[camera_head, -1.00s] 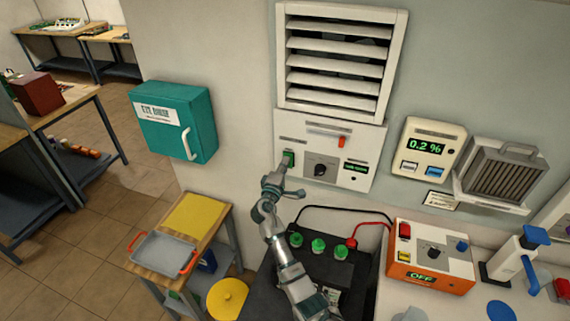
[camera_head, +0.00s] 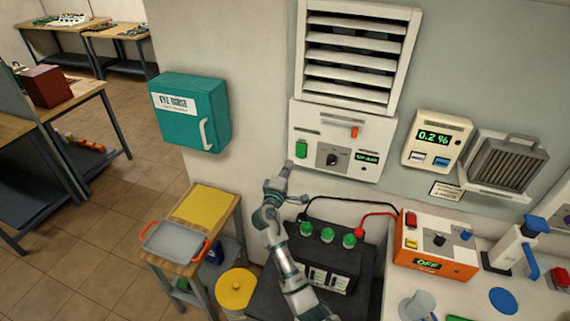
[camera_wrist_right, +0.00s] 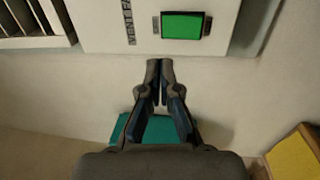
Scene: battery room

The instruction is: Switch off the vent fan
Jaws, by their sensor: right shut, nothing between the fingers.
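The vent fan's control panel (camera_head: 336,173) is on the wall below the white louvred vent (camera_head: 357,55). It carries a green rocker or button (camera_head: 301,149), a dark knob (camera_head: 332,159), a small red part (camera_head: 354,132) and a small green-lit display (camera_head: 367,157) too blurred to read. My right gripper (camera_head: 289,165) is just below and left of the green button, apart from it. In the right wrist view, its closed, empty fingertips (camera_wrist_right: 160,68) point at the wall below the green button (camera_wrist_right: 182,26), beside a partly visible "VENT" label. My left gripper is not in view.
A black battery with green caps (camera_head: 327,236) stands below the panel, with red and black cables. An orange-and-white charger (camera_head: 436,262) reads OFF. A teal eye-wash box (camera_head: 185,120) hangs at left. A wooden cart (camera_head: 215,208) holds a grey tray (camera_head: 173,241).

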